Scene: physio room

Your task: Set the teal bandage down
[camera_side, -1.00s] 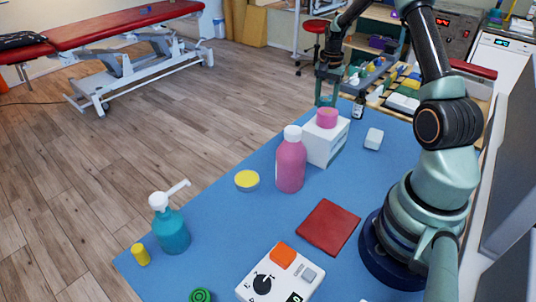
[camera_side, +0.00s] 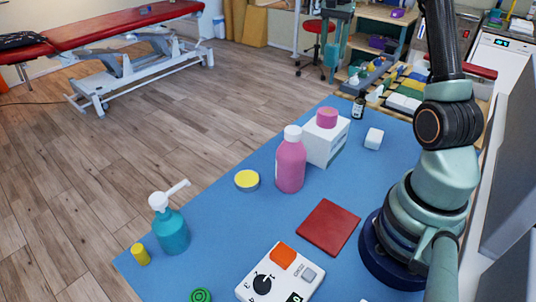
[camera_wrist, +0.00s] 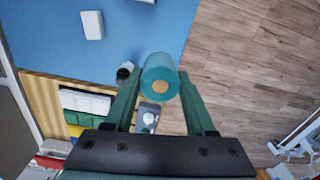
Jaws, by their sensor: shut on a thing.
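The teal bandage (camera_wrist: 160,78) is a roll with a tan core, held between the two fingers of my gripper (camera_wrist: 157,85) in the wrist view. My gripper is shut on it. In the side view my gripper (camera_side: 336,42) is high near the top edge, above the far end of the blue table mat (camera_side: 215,215). The bandage is hard to tell apart from the teal fingers there. It is clear of the mat.
A brown dropper bottle (camera_side: 358,107) and a white block (camera_side: 373,139) stand near the mat's far end. A white box (camera_side: 325,145) carries a pink roll (camera_side: 327,117), beside a pink bottle (camera_side: 290,165). A slatted wooden surface with several items adjoins. Mat right of the white block is clear.

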